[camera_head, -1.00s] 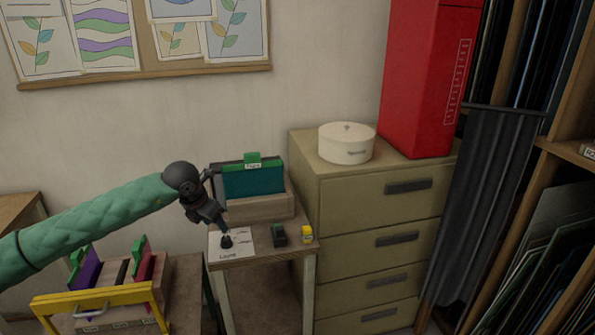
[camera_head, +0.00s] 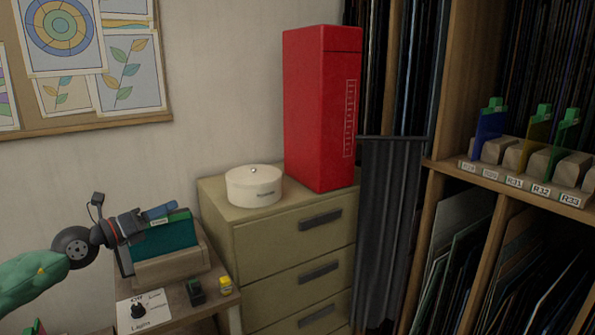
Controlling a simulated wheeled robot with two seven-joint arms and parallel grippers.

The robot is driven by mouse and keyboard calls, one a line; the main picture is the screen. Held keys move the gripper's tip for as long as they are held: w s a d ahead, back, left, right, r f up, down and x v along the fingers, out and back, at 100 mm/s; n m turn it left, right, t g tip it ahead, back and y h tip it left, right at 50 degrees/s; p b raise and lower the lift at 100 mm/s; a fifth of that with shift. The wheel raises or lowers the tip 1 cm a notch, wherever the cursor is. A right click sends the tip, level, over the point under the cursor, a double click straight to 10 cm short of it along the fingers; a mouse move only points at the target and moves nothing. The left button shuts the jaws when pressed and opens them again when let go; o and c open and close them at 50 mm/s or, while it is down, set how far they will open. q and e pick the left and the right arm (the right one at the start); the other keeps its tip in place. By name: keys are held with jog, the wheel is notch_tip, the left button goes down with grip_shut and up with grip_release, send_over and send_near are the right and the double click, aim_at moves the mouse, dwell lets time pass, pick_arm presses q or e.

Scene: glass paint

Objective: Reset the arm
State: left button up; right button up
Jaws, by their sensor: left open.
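My left arm, in a green sleeve, comes in from the lower left of the head view. My left gripper (camera_head: 158,214) is dark with a bluish tip and is open. It is in front of the upper part of a green-tabbed teal panel (camera_head: 166,239) that stands in a wooden block on a small table. I cannot tell whether they touch. I see nothing held in the gripper. My right gripper is not in view.
The small table (camera_head: 160,305) also bears a labelled white card (camera_head: 150,308), a dark item (camera_head: 195,291) and a yellow bottle (camera_head: 226,286). A drawer cabinet (camera_head: 290,242) carries a round white box (camera_head: 254,187) and a tall red box (camera_head: 318,110). Shelves (camera_head: 440,165) hold coloured panels.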

pick_arm(q)
notch_tip(320, 180, up, 10)
jog(key=a+n+t+y, duration=0.2)
jog(key=n+t+y, duration=0.1)
jog(key=n+t, duration=0.6)
jog(key=s+a+f+n+g+y, duration=0.25)
jog(key=f+n+g+y, duration=0.25)
jog(key=f+n+y, duration=0.55)
jog(key=s+a+f+n+g+y, duration=0.3)
jog(key=f+n+y, duration=0.4)
jog(key=f+n, duration=0.65)
jog(key=s+d+f+g+h, duration=0.35)
jog(key=s+d+f, duration=0.4)
jog(key=f, duration=0.25)
jog(key=s+d+f+g+h, duration=0.2)
jog(key=s+d+f+g, duration=0.35)
jog(key=s+f, duration=0.4)
jog(key=s+d+f+n+g+h, duration=0.1)
jog(key=s+d+f+g, duration=0.1)
jog(key=s+d+f, duration=0.3)
jog(key=s+d+f+n+g+h, duration=0.2)
jog(key=s+d+f, duration=0.3)
jog(key=s+f, duration=0.5)
jog(key=s, duration=0.6)
jog(key=shift+d+f, duration=0.3)
jog(key=shift+f, duration=0.05)
